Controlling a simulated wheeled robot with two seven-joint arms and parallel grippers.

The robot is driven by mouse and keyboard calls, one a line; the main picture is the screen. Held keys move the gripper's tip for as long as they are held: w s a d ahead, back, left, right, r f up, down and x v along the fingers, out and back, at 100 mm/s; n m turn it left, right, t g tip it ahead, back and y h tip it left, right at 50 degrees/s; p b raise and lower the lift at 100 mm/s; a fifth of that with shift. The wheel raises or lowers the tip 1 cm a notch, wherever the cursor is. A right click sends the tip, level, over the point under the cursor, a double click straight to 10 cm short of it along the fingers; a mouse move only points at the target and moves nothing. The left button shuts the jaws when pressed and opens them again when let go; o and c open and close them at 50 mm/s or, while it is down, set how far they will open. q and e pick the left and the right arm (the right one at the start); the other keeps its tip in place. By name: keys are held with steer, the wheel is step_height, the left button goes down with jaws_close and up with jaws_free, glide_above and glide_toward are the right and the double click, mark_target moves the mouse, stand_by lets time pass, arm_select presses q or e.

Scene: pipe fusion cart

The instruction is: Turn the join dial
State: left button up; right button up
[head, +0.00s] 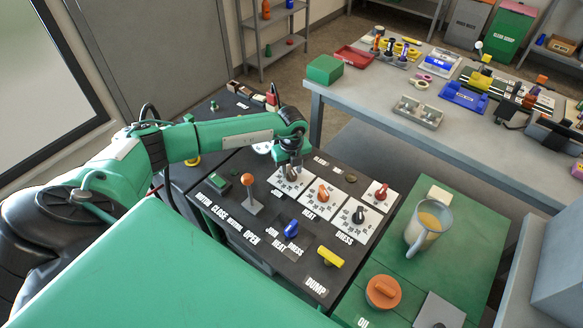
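The black control panel (225,200) carries a row of dials on white plates. The leftmost plate (291,187), in the place of the join dial, lies under my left gripper (290,172). Its knob is mostly hidden by the gripper, which points down at it from above. I cannot tell whether the fingers touch or grip the knob. To its right are an orange dial (322,193) by the label HEAT and a black dial (359,215) by the label DRESS. A blue selector knob (291,229) sits nearer, among the words JOIN, HEAT and DRESS. My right gripper is out of view.
An orange-topped lever (248,181) stands left of the dials. A yellow handle (330,256) is near the panel's front, and a red knob (381,192) is at the right. A green side surface holds a jug (427,228) and an orange cap (383,291). A grey workbench (370,98) stands behind.

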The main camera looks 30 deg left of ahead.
arm_select(q)
jaws_close()
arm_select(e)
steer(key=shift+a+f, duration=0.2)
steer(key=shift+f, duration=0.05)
